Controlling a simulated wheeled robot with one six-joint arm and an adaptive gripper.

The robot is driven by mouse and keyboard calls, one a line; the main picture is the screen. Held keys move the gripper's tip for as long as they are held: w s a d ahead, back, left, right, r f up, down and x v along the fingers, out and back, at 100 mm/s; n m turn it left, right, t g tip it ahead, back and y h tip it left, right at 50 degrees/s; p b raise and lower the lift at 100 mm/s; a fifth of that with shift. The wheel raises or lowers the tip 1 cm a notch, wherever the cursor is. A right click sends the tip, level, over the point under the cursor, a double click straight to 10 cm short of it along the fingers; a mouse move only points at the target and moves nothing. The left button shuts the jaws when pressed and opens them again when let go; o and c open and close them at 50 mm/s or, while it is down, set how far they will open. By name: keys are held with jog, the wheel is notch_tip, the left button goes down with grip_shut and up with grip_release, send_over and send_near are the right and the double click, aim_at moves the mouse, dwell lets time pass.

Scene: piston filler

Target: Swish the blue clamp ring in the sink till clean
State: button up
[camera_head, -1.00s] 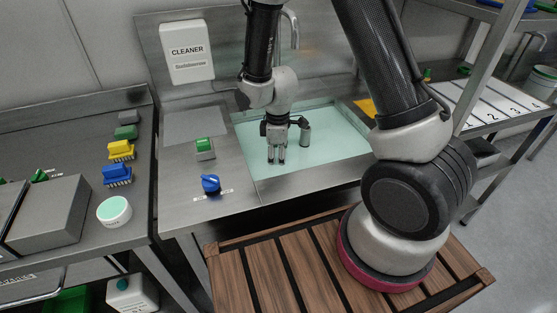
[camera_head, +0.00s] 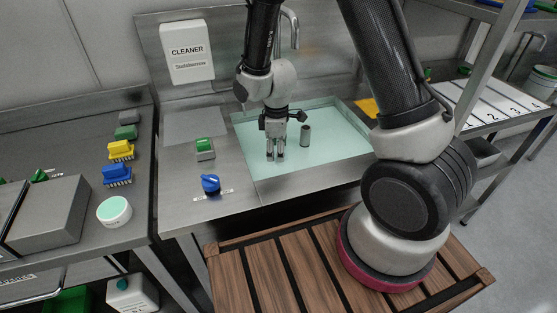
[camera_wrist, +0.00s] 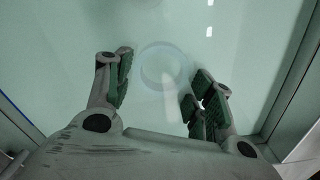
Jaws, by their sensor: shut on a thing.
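The sink (camera_head: 345,160) is filled with pale green liquid. My gripper (camera_head: 276,155) points straight down into it, with its fingertips at or under the surface. In the wrist view the fingers (camera_wrist: 163,76) are apart, with a faint, pale ring (camera_wrist: 163,65) between them. I take it for the blue clamp ring held in the gripper; its colour is washed out by the liquid. I cannot tell how clean it is. In the head view the ring is hidden or too small to make out.
A grey cylinder (camera_head: 305,135) stands in the sink, right of my gripper. A faucet (camera_head: 290,28) rises behind. On the left counter are a blue knob (camera_head: 211,184) and a green-topped block (camera_head: 204,147). The cleaner dispenser (camera_head: 188,53) hangs on the back wall.

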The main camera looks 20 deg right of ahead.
notch_tip(320, 180, up, 9)
dwell(0.9)
dwell(1.0)
jog(key=shift+r, duration=1.95)
